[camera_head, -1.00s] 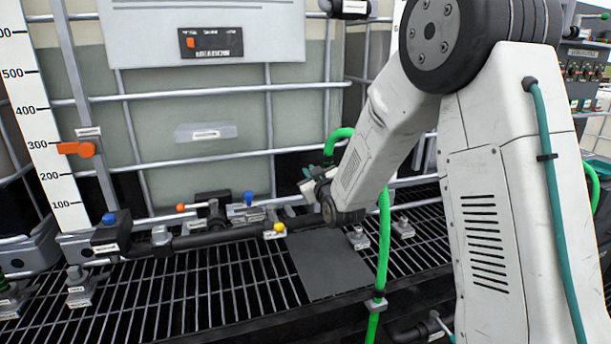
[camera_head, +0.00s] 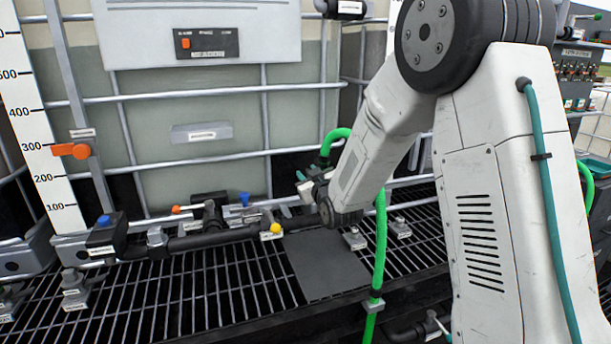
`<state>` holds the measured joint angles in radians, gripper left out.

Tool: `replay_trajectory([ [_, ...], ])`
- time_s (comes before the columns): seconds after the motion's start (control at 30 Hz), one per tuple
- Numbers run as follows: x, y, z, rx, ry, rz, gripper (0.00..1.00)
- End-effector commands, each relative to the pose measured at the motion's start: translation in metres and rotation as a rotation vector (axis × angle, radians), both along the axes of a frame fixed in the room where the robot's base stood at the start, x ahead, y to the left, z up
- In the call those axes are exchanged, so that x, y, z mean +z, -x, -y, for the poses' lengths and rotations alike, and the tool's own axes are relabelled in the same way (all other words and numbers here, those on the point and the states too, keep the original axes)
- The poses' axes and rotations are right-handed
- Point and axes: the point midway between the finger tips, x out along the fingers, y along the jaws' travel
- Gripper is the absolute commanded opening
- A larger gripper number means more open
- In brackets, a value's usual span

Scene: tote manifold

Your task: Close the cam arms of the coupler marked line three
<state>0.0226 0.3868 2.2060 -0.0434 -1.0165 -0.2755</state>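My gripper (camera_head: 308,190) is at the end of my arm, in front of the tank cage and just above the right end of the dark pipe. It is small and partly covered by my wrist, so its fingers cannot be made out. A green hose (camera_head: 381,235) passes behind my wrist, curves up, and bends over near the gripper.
A dark pipe (camera_head: 215,238) with blue, orange and yellow knobs runs along the tank (camera_head: 200,100). A dark flat plate (camera_head: 322,265) lies on the grating (camera_head: 200,300). The open grating at front left is mostly clear. A level scale (camera_head: 38,130) stands at left.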

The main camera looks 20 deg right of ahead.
Motion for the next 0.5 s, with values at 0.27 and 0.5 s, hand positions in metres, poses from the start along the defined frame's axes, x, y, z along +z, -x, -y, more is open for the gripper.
replay_trajectory([
  [0.27, 0.002, 0.018, 0.0, 0.0, 0.0, 0.003, 0.32],
  [0.5, 0.001, 0.059, 0.001, -0.001, 0.0, 0.001, 0.32],
])
